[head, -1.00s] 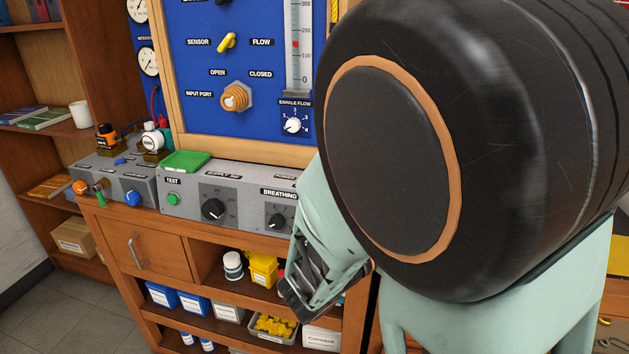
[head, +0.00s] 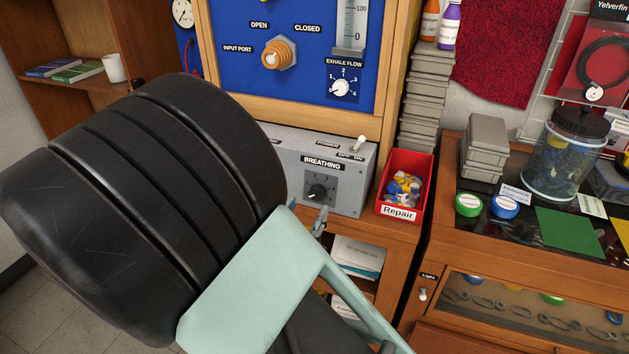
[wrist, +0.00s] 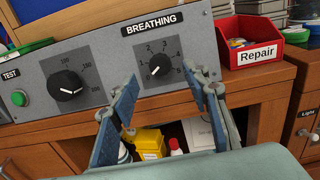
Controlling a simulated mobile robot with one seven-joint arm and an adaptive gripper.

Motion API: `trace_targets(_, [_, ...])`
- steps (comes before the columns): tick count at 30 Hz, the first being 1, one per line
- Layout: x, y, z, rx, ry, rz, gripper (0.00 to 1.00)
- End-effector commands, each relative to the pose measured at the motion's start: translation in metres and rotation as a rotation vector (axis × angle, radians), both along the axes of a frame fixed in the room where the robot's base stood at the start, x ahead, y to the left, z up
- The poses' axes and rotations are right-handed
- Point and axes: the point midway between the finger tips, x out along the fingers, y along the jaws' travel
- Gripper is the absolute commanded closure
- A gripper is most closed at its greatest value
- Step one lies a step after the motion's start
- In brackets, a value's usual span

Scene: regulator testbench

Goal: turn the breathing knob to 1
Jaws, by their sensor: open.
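The breathing knob (head: 320,190) is a black dial on a grey panel under the BREATHING label in the head view. In the wrist view the breathing knob (wrist: 160,67) has a numbered scale around it. Its white pointer mark appears to point to the lower left, near the low end; the exact number is hard to read. My gripper (wrist: 163,88) is open and empty, its two blue-padded fingers framing the knob from below, apart from it. In the head view only the tip of my gripper (head: 319,222) shows below the panel; my arm hides the rest.
A larger black dial (wrist: 67,86) and a green TEST button (wrist: 19,98) sit left of the knob. A white toggle (head: 358,143) is on the panel's top right. A red Repair bin (head: 404,187) stands right of the panel. Shelves with containers lie below.

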Motion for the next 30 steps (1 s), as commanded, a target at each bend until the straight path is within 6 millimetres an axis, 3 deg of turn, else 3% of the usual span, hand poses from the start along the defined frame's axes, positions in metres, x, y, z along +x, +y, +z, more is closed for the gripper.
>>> trace_targets(3, [0.021,-0.008,0.0,0.001,-0.001,-0.004,0.57])
trace_targets(9, [0.043,-0.016,0.0,0.0,-0.001,-0.001,0.57])
trace_targets(20, [0.049,-0.018,0.0,-0.001,0.0,0.0,0.57])
trace_targets(30, [0.049,-0.018,0.0,0.0,0.0,0.0,0.92])
